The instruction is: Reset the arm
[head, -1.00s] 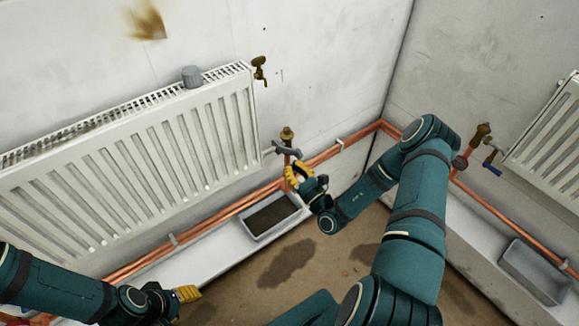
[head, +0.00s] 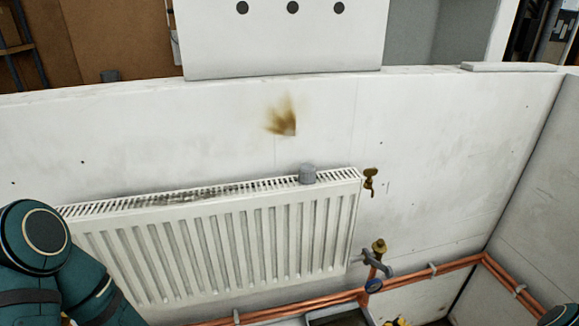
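My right gripper (head: 398,322) shows only as a bit of yellow fingertip at the bottom edge of the head view, below the valve (head: 376,262) with the grey lever. Whether it is open or shut is hidden, and I cannot tell if it touches anything. A small teal part of my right arm (head: 558,316) shows at the bottom right corner. My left arm (head: 42,255) fills the lower left corner, in front of the radiator's left end. My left gripper is out of view.
A white radiator (head: 225,245) hangs on the wall, with a grey cap (head: 307,174) on top and a brass tap (head: 370,180) to its right. Copper pipes (head: 455,265) run below. A grey tray (head: 338,318) is cut off at the bottom edge. A brown stain (head: 283,118) marks the wall.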

